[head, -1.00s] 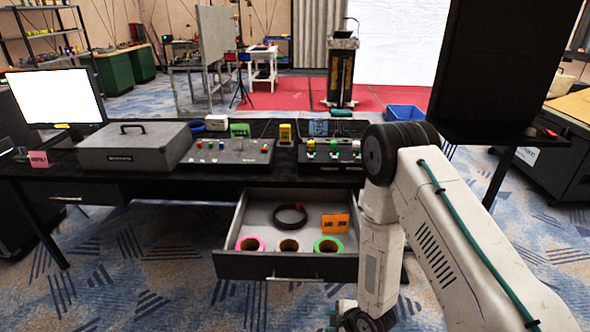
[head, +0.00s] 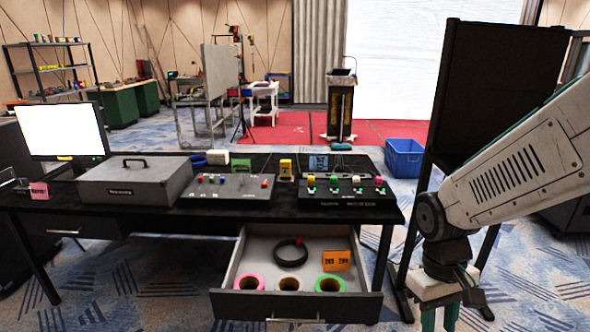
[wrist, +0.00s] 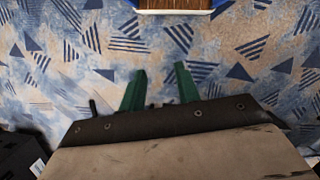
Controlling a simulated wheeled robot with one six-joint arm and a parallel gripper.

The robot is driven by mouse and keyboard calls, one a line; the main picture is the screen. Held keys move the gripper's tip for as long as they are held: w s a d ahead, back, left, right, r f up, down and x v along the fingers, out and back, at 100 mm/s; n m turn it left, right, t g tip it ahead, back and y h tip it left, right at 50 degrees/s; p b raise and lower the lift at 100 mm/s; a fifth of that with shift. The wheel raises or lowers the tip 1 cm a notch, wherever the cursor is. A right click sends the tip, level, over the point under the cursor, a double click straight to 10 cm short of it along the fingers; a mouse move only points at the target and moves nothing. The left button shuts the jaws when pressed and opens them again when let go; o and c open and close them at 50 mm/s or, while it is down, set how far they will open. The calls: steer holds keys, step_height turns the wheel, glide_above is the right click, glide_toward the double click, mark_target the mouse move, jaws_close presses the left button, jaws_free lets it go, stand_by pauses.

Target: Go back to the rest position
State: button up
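My gripper (head: 440,316) hangs low at the right in the head view, pointing down, to the right of the open drawer (head: 225,303). In the wrist view my gripper (wrist: 161,80) shows two green fingers spread apart with only the patterned carpet between them. It is open and holds nothing. My arm reaches in from the right edge with its elbow bent downward.
The drawer holds a black ring (head: 291,253), an orange box (head: 336,260) and three tape rolls. The black desk (head: 240,218) bears a grey case (head: 135,183), control panels and a monitor (head: 60,131). A black upright panel (head: 497,85) stands behind my arm. A blue bin (head: 404,158) is beyond.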

steer(key=s+d+r+m+t+y, duration=0.1)
steer(key=s+r+m+t, duration=0.1)
steer(key=s+r, duration=0.8)
step_height(320, 180, up, 4)
steer(key=shift+r+m+t, duration=0.15)
steer(key=shift+m+t, duration=0.15)
steer(key=shift+t, duration=0.6)
steer(key=shift+s, duration=0.1)
stand_by(1.6)
